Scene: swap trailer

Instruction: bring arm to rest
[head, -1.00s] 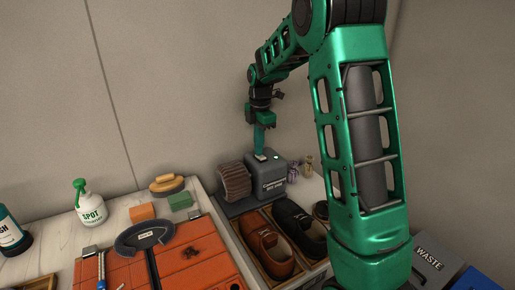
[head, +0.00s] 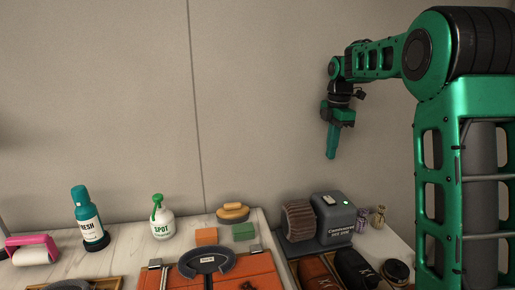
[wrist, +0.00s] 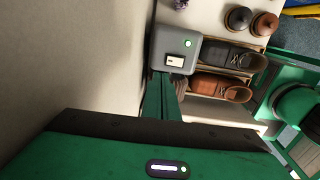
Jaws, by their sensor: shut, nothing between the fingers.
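My gripper (head: 331,155) is shut and empty, pointing down in the air in front of the back wall. In the head view it is above a grey machine (head: 333,222) with a brown ribbed roller and a small green light. In the wrist view the shut fingers (wrist: 164,80) show beside the same machine (wrist: 175,48). My green arm reaches in from the right side of the head view, bent over at the elbow.
The counter holds a teal bottle (head: 88,220), a white spray bottle (head: 162,218), a brush (head: 233,212), an orange case (head: 250,276) and a shoe tray. Brown and black shoes (wrist: 222,86) lie in the tray. The air around my gripper is clear.

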